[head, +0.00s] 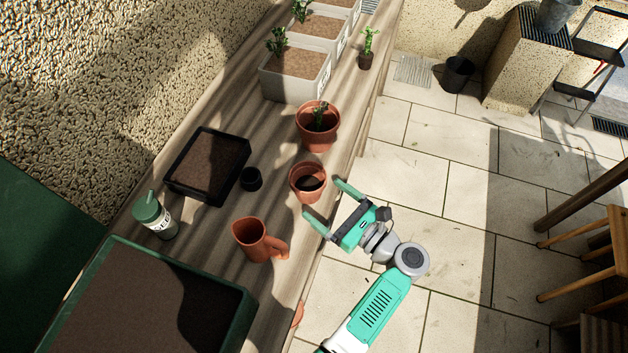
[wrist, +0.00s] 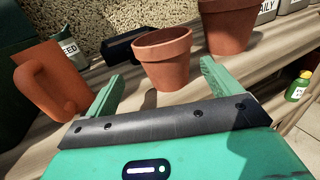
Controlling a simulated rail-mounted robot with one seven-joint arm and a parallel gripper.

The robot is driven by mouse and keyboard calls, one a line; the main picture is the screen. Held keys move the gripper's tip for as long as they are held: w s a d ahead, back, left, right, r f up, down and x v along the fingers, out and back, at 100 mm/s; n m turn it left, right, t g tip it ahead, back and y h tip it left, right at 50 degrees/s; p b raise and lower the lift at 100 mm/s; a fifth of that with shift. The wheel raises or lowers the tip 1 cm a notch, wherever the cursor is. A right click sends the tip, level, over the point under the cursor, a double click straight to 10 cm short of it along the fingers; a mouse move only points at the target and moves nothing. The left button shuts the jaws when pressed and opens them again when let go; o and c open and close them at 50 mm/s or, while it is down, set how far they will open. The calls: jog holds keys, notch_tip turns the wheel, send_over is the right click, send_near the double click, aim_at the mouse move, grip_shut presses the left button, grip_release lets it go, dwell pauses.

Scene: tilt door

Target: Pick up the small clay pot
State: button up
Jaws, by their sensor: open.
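The small clay pot (head: 308,182) is an empty terracotta pot standing upright on the wooden bench, near its right edge in the head view. In the wrist view the same pot (wrist: 163,60) stands just beyond and between my two fingers. My gripper (head: 329,204) is open and empty, with its green fingers spread on the near side of the pot. In the wrist view my gripper (wrist: 158,85) has one finger at lower left and one at right of the pot. I cannot tell whether either finger touches it.
A clay jug (head: 257,240) stands nearer, left of my gripper. A larger potted plant (head: 318,128) stands just beyond the pot. A small black pot (head: 250,179) and a black soil tray (head: 207,165) lie to the left. A seed shaker (head: 154,215) stands farther left.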

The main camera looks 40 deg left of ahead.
aim_at(298, 176)
jog(key=shift+a, duration=1)
jog(key=shift+a+b, duration=0.3)
jog(key=shift+a, duration=0.05)
jog(key=a+b, duration=0.1)
jog(key=a, duration=0.3)
jog(key=shift+w+a, duration=0.15)
jog(key=shift+a, duration=0.1)
jog(key=c, duration=1.1)
notch_tip(298, 176, up, 10)
jog(key=p, duration=0.4)
jog(key=shift+c, duration=0.3)
